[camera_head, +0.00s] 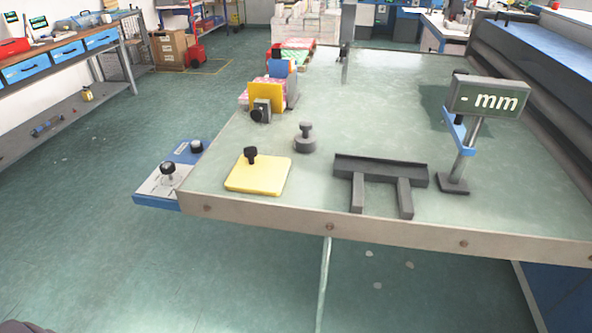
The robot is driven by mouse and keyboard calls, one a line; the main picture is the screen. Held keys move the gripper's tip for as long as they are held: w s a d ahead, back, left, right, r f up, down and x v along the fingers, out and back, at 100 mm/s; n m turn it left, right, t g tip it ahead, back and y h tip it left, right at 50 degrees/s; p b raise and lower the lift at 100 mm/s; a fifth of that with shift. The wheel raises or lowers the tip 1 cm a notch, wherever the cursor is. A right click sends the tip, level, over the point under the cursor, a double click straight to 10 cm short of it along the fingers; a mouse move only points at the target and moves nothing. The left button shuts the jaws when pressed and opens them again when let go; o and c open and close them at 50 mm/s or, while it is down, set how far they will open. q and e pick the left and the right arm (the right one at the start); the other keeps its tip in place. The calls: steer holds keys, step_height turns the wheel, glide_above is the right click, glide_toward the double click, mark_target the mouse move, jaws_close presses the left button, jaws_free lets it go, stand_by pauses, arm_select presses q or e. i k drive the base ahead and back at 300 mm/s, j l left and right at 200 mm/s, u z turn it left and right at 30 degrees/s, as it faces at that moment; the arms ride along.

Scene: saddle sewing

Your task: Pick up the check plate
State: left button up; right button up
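A flat yellow plate (262,176) with a black knob (251,155) standing on it lies near the front left corner of the table; it looks like the check plate. It lies flat on the pale green table top (370,110), and nothing is touching it from above. Neither of my grippers shows in the head view.
A grey knobbed weight (305,139) stands just behind the plate. A dark grey bracket (380,171) and a post with a "- mm" display (490,99) stand to the right. A blue-edged panel with knobs (165,185) juts out at left. A clamp-like assembly (268,97) sits behind.

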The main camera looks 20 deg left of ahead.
mark_target(253, 173)
steer(key=j+z, duration=1)
steer(key=j, duration=0.15)
